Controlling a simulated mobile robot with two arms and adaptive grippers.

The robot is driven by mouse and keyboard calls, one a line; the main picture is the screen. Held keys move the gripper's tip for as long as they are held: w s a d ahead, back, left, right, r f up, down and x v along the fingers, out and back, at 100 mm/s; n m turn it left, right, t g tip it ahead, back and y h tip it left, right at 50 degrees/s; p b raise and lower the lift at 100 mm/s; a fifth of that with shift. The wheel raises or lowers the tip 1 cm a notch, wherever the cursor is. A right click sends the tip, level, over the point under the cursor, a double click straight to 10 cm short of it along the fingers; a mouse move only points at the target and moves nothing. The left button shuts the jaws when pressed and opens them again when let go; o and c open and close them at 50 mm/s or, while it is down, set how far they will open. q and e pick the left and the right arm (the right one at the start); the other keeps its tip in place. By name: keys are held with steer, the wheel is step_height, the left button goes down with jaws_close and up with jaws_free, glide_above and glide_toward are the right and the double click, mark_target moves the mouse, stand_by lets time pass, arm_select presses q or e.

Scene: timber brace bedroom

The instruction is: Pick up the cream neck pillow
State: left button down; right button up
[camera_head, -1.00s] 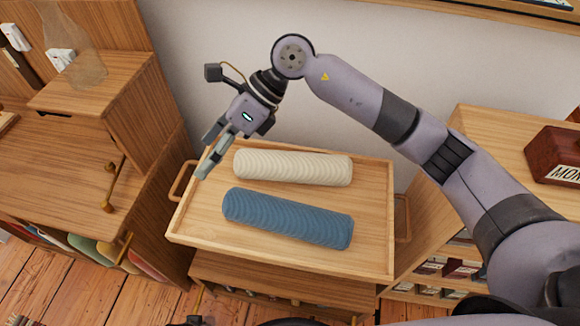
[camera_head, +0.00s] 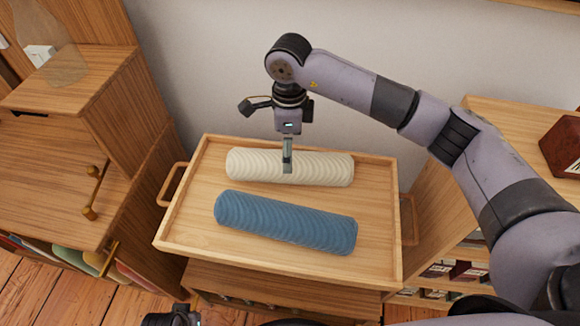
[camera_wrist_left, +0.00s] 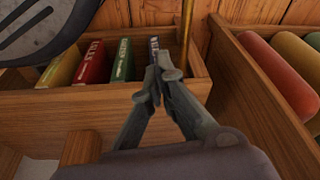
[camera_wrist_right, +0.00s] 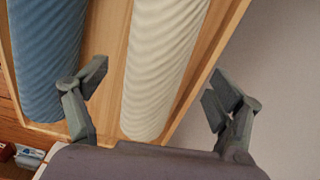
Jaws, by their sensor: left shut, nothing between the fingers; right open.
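The cream neck pillow (camera_head: 325,168) is a ribbed roll lying along the back of a wooden tray (camera_head: 300,268). My right gripper (camera_head: 287,168) points down over its middle, hiding a small part of it. In the right wrist view the open fingers (camera_wrist_right: 157,85) stand on either side of the cream pillow (camera_wrist_right: 155,75), with nothing held; whether they touch it is unclear. A blue ribbed roll (camera_head: 285,222) lies in front of the cream one in the same tray, apart from it. My left gripper (camera_wrist_left: 155,75) is shut and empty, low near drawers.
The tray has raised rims and side handles (camera_head: 170,185). A wooden cabinet (camera_head: 60,170) stands at the left, and a shelf unit (camera_head: 440,220) at the right. A wall is close behind the tray. Books (camera_wrist_left: 90,65) stand in a wooden box by my left gripper.

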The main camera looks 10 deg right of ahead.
step_height(320, 180, down, 6)
steer(key=shift+s+f+b, duration=0.1)
steer(key=shift+s+b, duration=0.05)
steer(key=shift+b, duration=0.15)
steer(key=shift+f, duration=0.15)
steer(key=c, duration=1.2)
arm_select(q)
steer(key=shift+w+r, duration=0.25)
steer(key=shift+r, duration=0.4)
steer(key=shift+w+r, duration=0.2)
steer(key=shift+r, duration=0.4)
